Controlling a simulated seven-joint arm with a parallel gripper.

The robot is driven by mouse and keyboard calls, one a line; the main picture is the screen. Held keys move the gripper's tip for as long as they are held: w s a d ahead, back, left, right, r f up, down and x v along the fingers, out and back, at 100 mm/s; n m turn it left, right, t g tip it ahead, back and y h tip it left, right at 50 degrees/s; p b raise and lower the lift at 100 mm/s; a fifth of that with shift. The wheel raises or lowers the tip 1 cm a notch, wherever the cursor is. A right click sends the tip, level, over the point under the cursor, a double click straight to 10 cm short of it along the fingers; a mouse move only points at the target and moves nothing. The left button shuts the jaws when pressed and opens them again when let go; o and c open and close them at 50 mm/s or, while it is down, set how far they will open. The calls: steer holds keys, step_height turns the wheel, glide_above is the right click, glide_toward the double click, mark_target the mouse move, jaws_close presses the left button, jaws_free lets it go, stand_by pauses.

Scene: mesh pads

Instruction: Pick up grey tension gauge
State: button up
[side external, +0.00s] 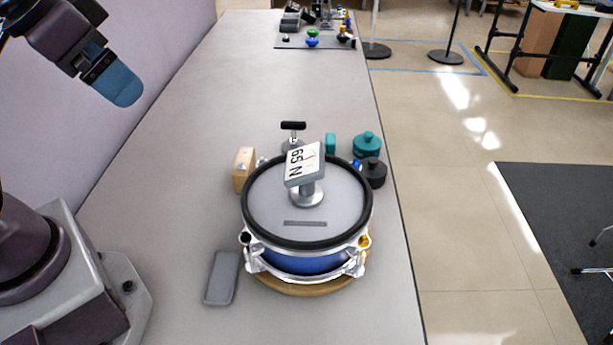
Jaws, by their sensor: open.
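The grey tension gauge (305,165) stands on the grey head of a drum pad (263,210), just behind the middle. It has a round foot and a tilted display plate that reads "65 N". The drum pad has a black rim and a blue shell with silver fittings, and sits on a round wooden base. My gripper (122,90) is at the upper left, raised above the table and well apart from the gauge. It is open, and its blue fingers point down to the right. The view shows nothing between them.
A flat grey block (222,278) lies left of the drum. Behind the drum are a wooden block (244,168), a black T-handle tool (293,130), teal weights (367,143) and a black one (373,172). The table (190,150) is clear between my gripper and the drum.

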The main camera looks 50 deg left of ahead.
steer(key=n+t+h, duration=0.7)
steer(key=n+h, duration=0.6)
steer(key=n, duration=1.4)
glide_toward(307, 169)
steer(key=a+f, duration=0.2)
steer(key=a, duration=0.1)
steer(key=x, duration=1.2)
steer(key=shift+w+a, duration=0.1)
